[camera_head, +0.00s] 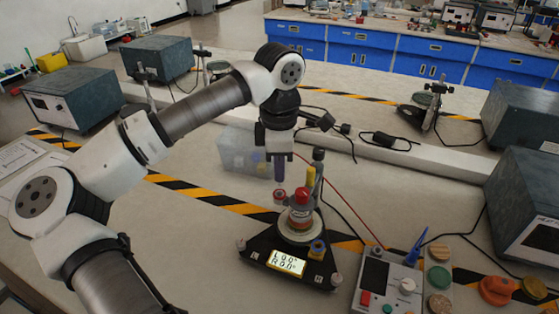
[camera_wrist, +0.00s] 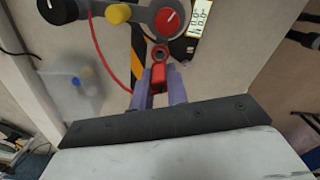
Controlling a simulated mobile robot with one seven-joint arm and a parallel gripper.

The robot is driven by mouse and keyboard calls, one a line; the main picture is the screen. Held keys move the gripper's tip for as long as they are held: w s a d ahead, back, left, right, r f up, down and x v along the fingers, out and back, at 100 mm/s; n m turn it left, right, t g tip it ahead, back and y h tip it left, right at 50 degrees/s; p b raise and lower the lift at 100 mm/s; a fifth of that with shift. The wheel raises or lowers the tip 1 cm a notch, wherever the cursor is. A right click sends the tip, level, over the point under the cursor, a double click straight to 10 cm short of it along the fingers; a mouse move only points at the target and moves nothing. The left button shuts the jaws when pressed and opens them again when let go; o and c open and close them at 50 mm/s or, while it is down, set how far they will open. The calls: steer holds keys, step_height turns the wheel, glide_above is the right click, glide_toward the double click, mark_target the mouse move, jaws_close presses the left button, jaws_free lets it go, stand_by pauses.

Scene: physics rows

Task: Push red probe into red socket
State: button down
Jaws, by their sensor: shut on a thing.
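My gripper (camera_head: 279,180) points down, with its purple fingers shut on the red probe. The red probe (camera_wrist: 158,74) shows between the fingertips in the wrist view. A small red ring with a dark hole, which looks like the red socket (camera_wrist: 160,53), lies just beyond the probe's end; it also shows below my fingertips in the head view (camera_head: 279,197). I cannot tell whether probe and socket touch.
A translucent bin (camera_head: 240,152) stands behind my gripper. A red cable (camera_head: 345,205) runs to a grey control box (camera_head: 386,280) at the front right. Coloured discs (camera_head: 439,276) lie beside it. Dark equipment boxes (camera_head: 520,215) stand at the right. The table's left front is mostly clear.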

mark_target(279, 185)
steer(key=shift+f, duration=0.65)
steer(key=shift+f+b, duration=1.6)
steer(key=shift+b, duration=0.25)
stand_by(1.9)
steer(key=c, duration=1.1)
jaws_free()
steer(key=shift+o, duration=0.2)
steer(key=shift+r+p, duration=2.2)
steer(key=shift+r, duration=1.6)
steer(key=shift+f, duration=0.1)
